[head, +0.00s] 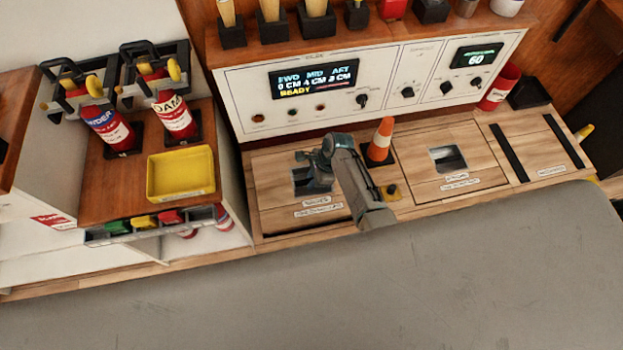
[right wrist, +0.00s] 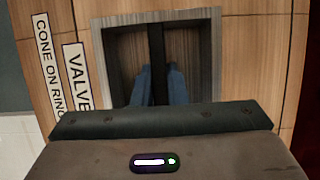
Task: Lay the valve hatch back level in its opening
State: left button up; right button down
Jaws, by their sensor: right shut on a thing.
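The valve hatch (head: 275,208) is a wooden panel at the left of the counter, with a square recess and a label. Its label (right wrist: 75,70) reads "VALVE" in the right wrist view. A dark gap shows along its front edge in the head view; I cannot tell its exact tilt. My right gripper (head: 316,182) reaches into the recess. In the right wrist view its blue fingers (right wrist: 158,85) stand on either side of the dark bar handle (right wrist: 157,50), shut on it. My forearm hides the hatch's right part. My left gripper is not in view.
An orange cone (head: 381,140) stands on the counter just right of my arm. A second hatch (head: 420,180) lies to its right. A control panel (head: 235,90) rises behind. A yellow tray (head: 182,192) and two red extinguishers (head: 105,125) are at left.

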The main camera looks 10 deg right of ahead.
jog(key=shift+w+f, duration=0.1)
jog(key=shift+f, duration=0.1)
jog(key=shift+f+b, duration=1.4)
jog(key=shift+f, duration=0.65)
jog(key=c, duration=1.4)
grip_release()
jog(key=shift+o, duration=0.2)
jog(key=p+v, duration=0.2)
jog(key=v, duration=0.9)
jog(key=shift+f, duration=0.1)
